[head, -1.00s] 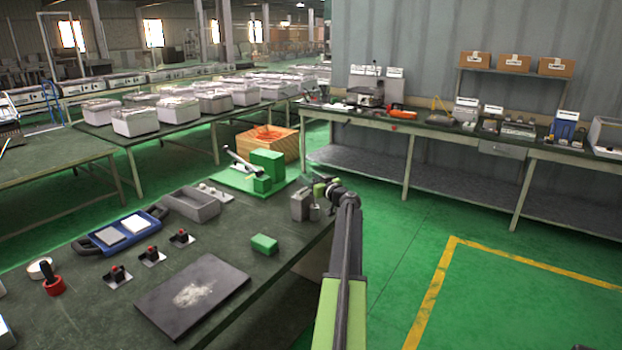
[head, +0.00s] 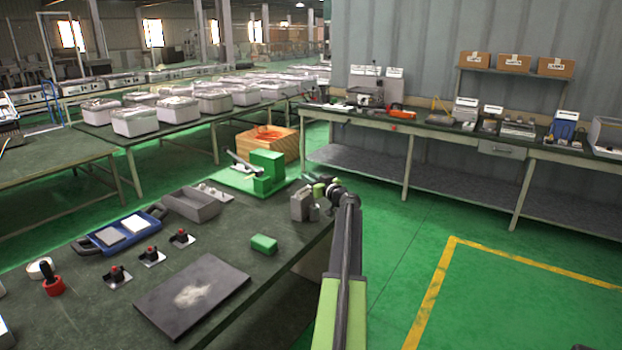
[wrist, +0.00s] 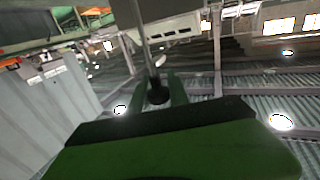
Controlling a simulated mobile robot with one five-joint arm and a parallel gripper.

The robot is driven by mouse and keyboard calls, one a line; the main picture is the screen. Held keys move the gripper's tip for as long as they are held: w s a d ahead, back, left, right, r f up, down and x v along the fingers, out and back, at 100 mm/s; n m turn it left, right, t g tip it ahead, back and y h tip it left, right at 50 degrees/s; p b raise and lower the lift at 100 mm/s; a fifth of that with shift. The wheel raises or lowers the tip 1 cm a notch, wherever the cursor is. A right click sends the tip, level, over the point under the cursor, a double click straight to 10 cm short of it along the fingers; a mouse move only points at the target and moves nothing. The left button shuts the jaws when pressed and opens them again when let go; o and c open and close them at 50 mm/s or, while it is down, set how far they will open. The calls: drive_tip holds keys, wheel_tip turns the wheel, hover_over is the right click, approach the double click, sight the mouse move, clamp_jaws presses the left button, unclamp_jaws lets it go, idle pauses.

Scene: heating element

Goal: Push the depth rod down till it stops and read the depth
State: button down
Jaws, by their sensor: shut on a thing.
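In the wrist view, my gripper (wrist: 158,88) has its green fingers closed around the dark round end of a thin grey rod (wrist: 143,40), which looks like the depth rod. The rod runs away from the fingers toward the top of the picture. In the head view, my gripper (head: 320,190) is at the far right edge of the dark table, close above a small grey cylinder (head: 314,212) and beside a grey block (head: 299,206). The rod cannot be made out there, and no depth scale is legible.
A green fixture (head: 266,172) with a lever stands behind the gripper on the table (head: 225,240). A grey open box (head: 191,205), a green block (head: 263,243) and a dark plate (head: 193,296) lie to the left and front. Clear floor lies to the right.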

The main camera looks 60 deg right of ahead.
drive_tip(key=shift+f, duration=0.1)
idle(0.7)
wheel_tip(320, 180, down, 3)
drive_tip(key=b, duration=0.3)
drive_tip(key=shift+f, duration=0.15)
drive_tip(key=c, duration=1.2)
unclamp_jaws()
drive_tip(key=shift+c, duration=0.2)
drive_tip(key=shift+s, duration=0.15)
drive_tip(key=v, duration=1.7)
drive_tip(key=shift+a, duration=0.1)
